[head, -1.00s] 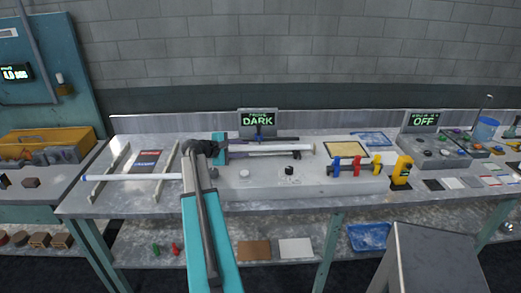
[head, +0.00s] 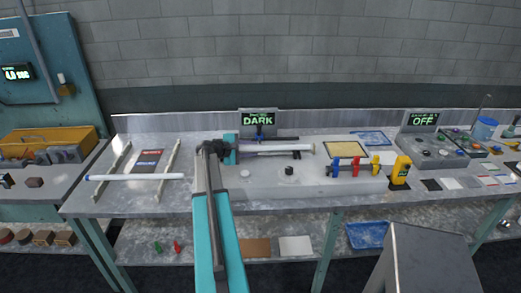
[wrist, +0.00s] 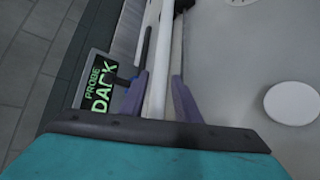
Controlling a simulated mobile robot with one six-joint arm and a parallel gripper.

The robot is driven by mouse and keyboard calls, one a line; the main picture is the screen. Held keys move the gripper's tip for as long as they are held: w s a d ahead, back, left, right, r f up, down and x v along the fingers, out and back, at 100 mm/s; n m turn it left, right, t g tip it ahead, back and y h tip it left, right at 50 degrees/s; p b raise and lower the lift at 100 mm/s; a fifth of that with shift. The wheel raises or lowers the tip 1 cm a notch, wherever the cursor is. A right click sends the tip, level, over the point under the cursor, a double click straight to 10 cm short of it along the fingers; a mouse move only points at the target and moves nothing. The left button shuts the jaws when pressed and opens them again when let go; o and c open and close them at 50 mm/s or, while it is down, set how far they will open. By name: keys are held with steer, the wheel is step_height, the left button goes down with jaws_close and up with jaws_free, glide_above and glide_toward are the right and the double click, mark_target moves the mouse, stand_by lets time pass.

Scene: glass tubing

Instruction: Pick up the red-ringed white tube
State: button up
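A long white tube (head: 285,148) lies level over the middle of the bench, in front of the PROBE DARK display. It also shows in the wrist view (wrist: 160,65), running away from my gripper. I cannot make out a red ring on it. My gripper (head: 290,146) points right along this tube, with its dark fingers on either side. In the wrist view, the fingers (wrist: 157,88) stand apart with the tube between them, and gaps show beside it. A second white tube (head: 135,177) with a bluish end lies across two rails at the left; no red ring is clear on it.
The PROBE DARK display (head: 258,119) stands just behind my gripper. A dark knob (head: 289,170) and a white disc (head: 245,173) sit in front of the tube.

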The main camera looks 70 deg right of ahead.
jaws_close()
steer(key=shift+r, duration=0.15)
step_height(320, 180, up, 10)
steer(key=b, duration=0.3)
stand_by(0.7)
stand_by(0.5)
